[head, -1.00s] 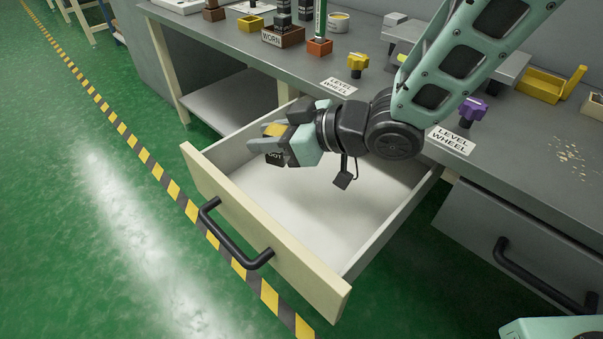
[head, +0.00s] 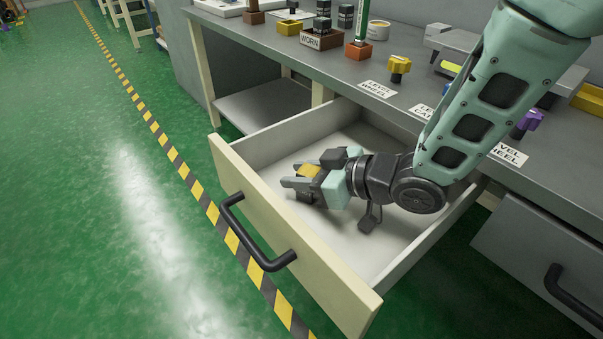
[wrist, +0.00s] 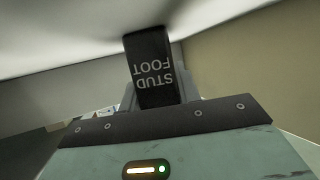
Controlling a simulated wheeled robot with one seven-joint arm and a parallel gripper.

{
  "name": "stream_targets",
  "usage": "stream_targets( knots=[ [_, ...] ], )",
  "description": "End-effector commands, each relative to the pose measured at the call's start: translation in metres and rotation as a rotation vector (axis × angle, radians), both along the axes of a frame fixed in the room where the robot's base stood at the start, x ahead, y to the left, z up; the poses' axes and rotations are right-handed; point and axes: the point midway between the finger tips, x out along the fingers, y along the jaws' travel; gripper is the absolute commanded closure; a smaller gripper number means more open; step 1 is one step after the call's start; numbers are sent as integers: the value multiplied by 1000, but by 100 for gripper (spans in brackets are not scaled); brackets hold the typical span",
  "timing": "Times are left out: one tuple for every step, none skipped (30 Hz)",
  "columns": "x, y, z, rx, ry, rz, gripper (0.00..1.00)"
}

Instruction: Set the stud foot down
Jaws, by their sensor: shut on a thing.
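The stud foot (wrist: 152,66) is a black block with white "STUD FOOT" lettering, upside down in the wrist view. It sits between the fingers of my gripper (head: 292,178), which is shut on it. In the head view my gripper lies low inside the open drawer (head: 330,268), near its front panel. The stud foot is mostly hidden there by the fingers. I cannot tell whether it touches the drawer's pale floor.
The drawer floor (head: 400,235) looks bare around my gripper, with walls close on all sides. The grey bench top (head: 350,78) above holds a yellow knob (head: 398,66), a purple knob (head: 527,121), a "WORN" tray (head: 310,41) and labels.

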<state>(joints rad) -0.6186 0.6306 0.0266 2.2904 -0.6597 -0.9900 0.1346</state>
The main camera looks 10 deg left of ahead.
Motion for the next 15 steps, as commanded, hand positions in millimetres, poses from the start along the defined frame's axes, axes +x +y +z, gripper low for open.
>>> stream_targets(
  knots=[
    [0, 0, -1, 0, 0, 0, 59],
    [0, 0, -1, 0, 0, 0, 51],
    [0, 0, -1, 0, 0, 0, 46],
    [0, 0, -1, 0, 0, 0, 46],
    [0, 0, -1, 0, 0, 0, 46],
    [0, 0, -1, 0, 0, 0, 46],
    [0, 0, -1, 0, 0, 0, 46],
    [0, 0, -1, 0, 0, 0, 46],
    [0, 0, -1, 0, 0, 0, 46],
    [0, 0, -1, 0, 0, 0, 46],
    [0, 0, 0, 0, 0, 0, 46],
    [0, 0, 2, 0, 0, 0, 46],
    [0, 0, 5, 0, -1, 0, 46],
    [0, -4, 5, -1, 0, -2, 46],
    [-2, -8, 7, -1, 1, -3, 46]
  ],
)
